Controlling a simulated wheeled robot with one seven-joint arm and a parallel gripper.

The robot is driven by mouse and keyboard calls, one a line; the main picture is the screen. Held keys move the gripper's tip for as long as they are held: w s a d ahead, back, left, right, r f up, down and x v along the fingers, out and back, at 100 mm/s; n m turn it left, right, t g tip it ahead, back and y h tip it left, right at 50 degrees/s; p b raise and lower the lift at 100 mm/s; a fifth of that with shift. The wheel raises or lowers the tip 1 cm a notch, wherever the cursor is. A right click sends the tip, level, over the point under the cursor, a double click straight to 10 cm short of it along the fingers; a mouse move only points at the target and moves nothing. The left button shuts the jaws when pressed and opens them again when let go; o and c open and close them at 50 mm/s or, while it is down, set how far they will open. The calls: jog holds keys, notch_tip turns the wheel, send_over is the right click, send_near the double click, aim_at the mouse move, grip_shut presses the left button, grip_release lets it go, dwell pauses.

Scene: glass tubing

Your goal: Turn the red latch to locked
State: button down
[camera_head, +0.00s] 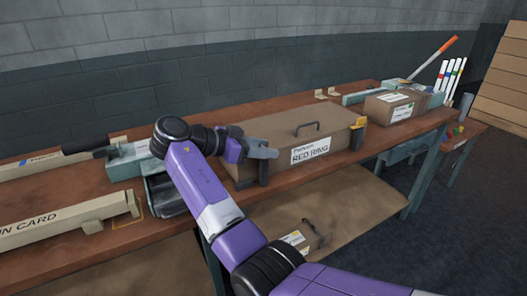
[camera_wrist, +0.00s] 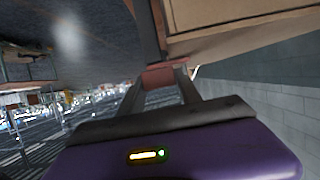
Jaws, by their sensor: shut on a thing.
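My gripper (camera_head: 270,152) is at the left front of a brown case (camera_head: 335,128) labelled "RED RING", beside a dark upright bracket (camera_head: 263,172). In the wrist view, the two fingers of my gripper (camera_wrist: 160,84) are closed on a small red piece, the red latch (camera_wrist: 160,75), which sits between the fingertips. A dark post runs up from it next to the case's pale face (camera_wrist: 225,15). In the head view the latch is hidden by my gripper, and its lock position cannot be told.
A smaller labelled box (camera_head: 385,108) is to the right. Long pale parts (camera_head: 60,222) lie at the left. A box (camera_head: 308,238) sits on the lower shelf.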

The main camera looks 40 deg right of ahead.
jog(key=shift+f, duration=0.1)
jog(key=c, duration=0.8)
grip_release()
jog(key=shift+c, duration=0.2)
notch_tip(320, 180, up, 20)
jog(key=shift+p, duration=0.35)
